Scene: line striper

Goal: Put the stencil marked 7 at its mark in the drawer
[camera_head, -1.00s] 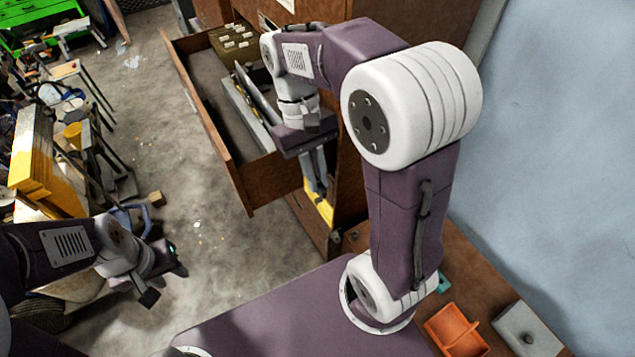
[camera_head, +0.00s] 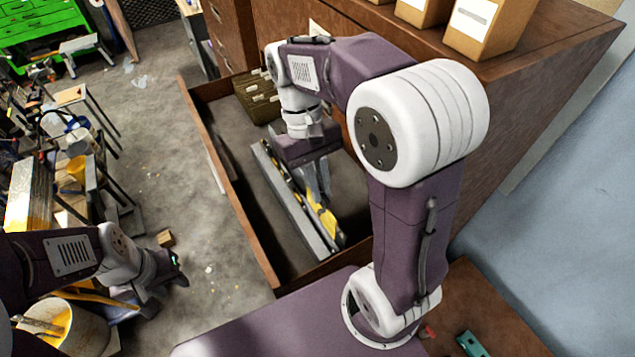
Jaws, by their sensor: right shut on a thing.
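My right gripper (camera_head: 312,168) is over the open wooden drawer (camera_head: 232,188). It is shut on a thin grey and yellow plate (camera_head: 324,216), which hangs down from it; a 7 cannot be read on it. The plate is beside a long grey divider or row of upright plates (camera_head: 288,205) in the drawer; whether they touch is unclear. The plate's upper end is partly hidden by the gripper. No mark can be made out in the drawer. My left gripper (camera_head: 163,288) is open and empty, outside the drawer at lower left.
Several file folders (camera_head: 258,98) stand at the drawer's far end. Cardboard boxes (camera_head: 485,28) sit on the wooden cabinet (camera_head: 510,95) at right. A bucket (camera_head: 75,325) is near my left arm. Floor left of the drawer is mostly clear.

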